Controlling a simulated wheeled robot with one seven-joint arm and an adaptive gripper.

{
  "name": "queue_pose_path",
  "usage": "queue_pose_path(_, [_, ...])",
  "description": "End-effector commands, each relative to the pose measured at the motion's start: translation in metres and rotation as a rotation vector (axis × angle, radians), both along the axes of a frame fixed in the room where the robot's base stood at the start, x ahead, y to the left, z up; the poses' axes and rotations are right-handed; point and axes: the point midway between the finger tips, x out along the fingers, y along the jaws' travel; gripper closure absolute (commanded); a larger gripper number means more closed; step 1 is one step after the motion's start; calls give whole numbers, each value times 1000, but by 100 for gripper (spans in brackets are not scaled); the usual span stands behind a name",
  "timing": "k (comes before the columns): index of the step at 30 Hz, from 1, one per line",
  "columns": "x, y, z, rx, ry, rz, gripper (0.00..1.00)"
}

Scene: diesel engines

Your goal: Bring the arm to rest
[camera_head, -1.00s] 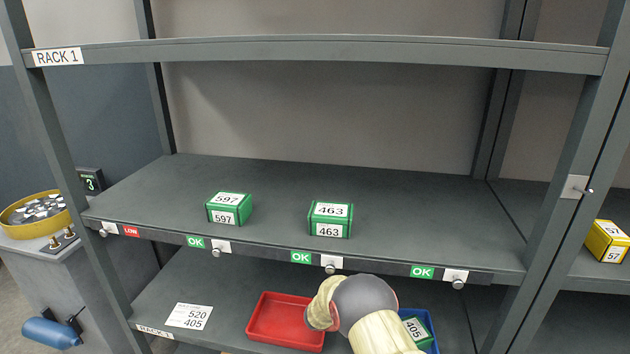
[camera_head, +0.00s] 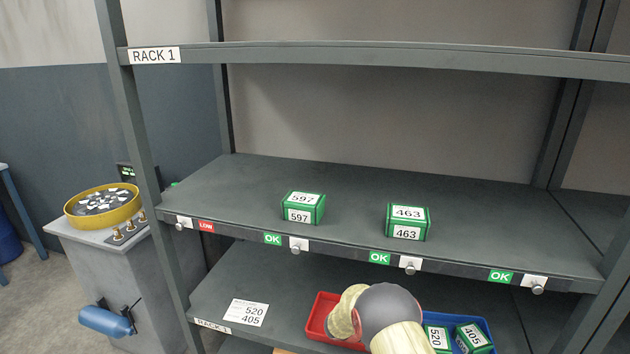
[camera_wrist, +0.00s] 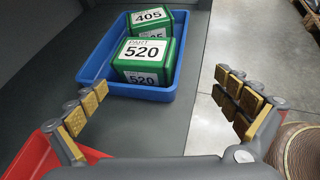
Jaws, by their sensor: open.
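My gripper (camera_wrist: 161,80) is open and empty in the wrist view, its two padded fingers spread wide. A blue bin (camera_wrist: 166,95) with two green boxes lies beyond the fingertips: box 520 (camera_wrist: 143,62) is nearer and box 405 (camera_wrist: 150,20) is behind it. In the head view my arm's rounded links hang over the lower shelf, in front of the red tray (camera_head: 318,312) and the blue bin (camera_head: 484,323). My gripper is hidden there.
Green boxes 597 (camera_head: 303,207) and 463 (camera_head: 407,222) stand on the middle shelf (camera_head: 350,185). Its front edge and the rack's left post (camera_head: 135,130) are near my arm. A grey stand (camera_head: 110,265) with a yellow round tray (camera_head: 103,205) is at left.

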Motion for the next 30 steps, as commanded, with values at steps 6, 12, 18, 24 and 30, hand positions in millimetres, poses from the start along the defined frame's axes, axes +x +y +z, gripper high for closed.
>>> queue_pose_path(6, [-40,6,-24,72,-8,-100,0])
queue_pose_path(12, [-88,20,-17,184,-72,-270,0])
queue_pose_path(18, [-125,36,17,295,-171,-446,0])
queue_pose_path(24, [-168,58,77,440,-320,-663,0])
queue_pose_path(30, [-212,82,142,600,-485,-876,0])
